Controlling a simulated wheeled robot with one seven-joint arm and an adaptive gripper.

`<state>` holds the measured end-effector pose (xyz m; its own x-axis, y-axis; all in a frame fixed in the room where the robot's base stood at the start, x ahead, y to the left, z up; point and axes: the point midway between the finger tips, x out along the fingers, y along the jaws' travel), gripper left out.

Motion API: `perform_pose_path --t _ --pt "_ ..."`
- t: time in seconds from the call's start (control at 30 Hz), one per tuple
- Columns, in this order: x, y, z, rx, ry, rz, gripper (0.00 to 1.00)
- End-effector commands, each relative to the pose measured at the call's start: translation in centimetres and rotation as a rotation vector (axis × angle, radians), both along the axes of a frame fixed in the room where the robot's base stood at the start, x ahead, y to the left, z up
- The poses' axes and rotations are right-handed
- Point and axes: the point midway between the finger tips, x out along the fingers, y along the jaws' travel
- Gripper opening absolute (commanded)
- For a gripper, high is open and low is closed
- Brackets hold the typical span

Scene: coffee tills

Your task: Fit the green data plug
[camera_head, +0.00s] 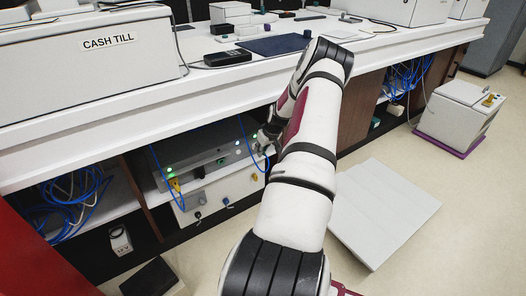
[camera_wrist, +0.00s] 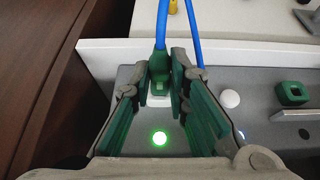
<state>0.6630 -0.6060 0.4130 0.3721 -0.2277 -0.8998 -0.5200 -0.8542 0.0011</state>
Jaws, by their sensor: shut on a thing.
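The green data plug (camera_wrist: 159,66) is between the tips of my gripper (camera_wrist: 164,72) in the wrist view, with a blue cable (camera_wrist: 160,22) running up from it. My gripper is shut on it, above the grey face of a unit. A green-framed socket (camera_wrist: 291,93) is on that face, right of my gripper and apart from the plug. In the head view my gripper (camera_head: 268,137) is at the right end of the grey unit (camera_head: 205,160) under the counter, partly hidden by my arm. The plug cannot be made out there.
A lit green lamp (camera_wrist: 159,138) and a white knob (camera_wrist: 230,98) are on the unit's face. A brown wooden panel (camera_wrist: 75,45) stands close on the left in the wrist view. Blue cables (camera_head: 75,195) hang in the left bay. A white board (camera_head: 385,212) lies on the floor.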

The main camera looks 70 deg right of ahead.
Motion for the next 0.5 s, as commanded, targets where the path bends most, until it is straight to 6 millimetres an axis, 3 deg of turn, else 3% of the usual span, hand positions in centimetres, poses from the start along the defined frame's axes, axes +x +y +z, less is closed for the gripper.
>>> perform_pose_path --t 0.33,0.37,0.4,0.43,0.5 --pt "0.20 -0.07 0.03 -0.001 -0.002 0.000 0.00" --pt "0.20 -0.07 0.03 -0.001 -0.002 0.000 0.22" --pt "0.21 -0.07 0.04 -0.001 -0.002 0.000 0.31" --pt "0.20 -0.06 0.03 -0.001 -0.002 0.000 0.38" --pt "0.19 -0.07 0.03 -0.001 -0.002 0.000 0.39"
